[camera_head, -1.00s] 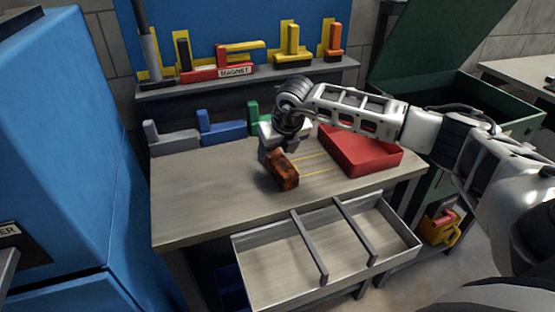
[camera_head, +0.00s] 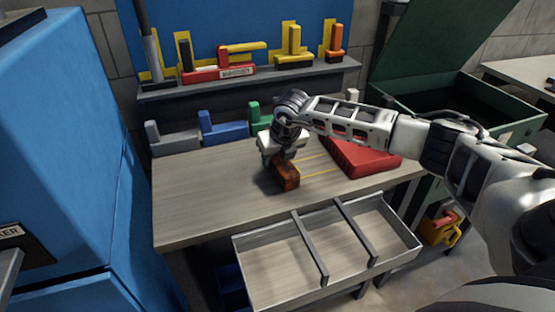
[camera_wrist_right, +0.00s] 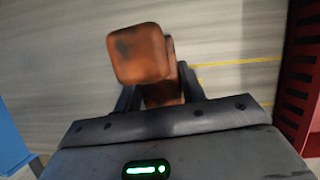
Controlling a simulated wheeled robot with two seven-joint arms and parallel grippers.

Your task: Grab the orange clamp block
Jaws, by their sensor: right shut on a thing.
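The orange clamp block (camera_head: 287,175), rusty and dark-spotted, is at my right gripper (camera_head: 280,164) over the middle of the wooden workbench. In the right wrist view the block (camera_wrist_right: 140,55) stands between the two dark fingers of my right gripper (camera_wrist_right: 160,98), which are shut on it. Its upright end rises toward the camera. I cannot tell whether its underside touches the bench. My left gripper is not in view.
A red tray (camera_head: 365,158) sits on the bench to the right, beside yellow lines. Grey, blue (camera_head: 222,130) and green clamp-shaped blocks line the back edge. An open divided drawer (camera_head: 270,270) juts out in front. A blue cabinet (camera_head: 60,150) stands left.

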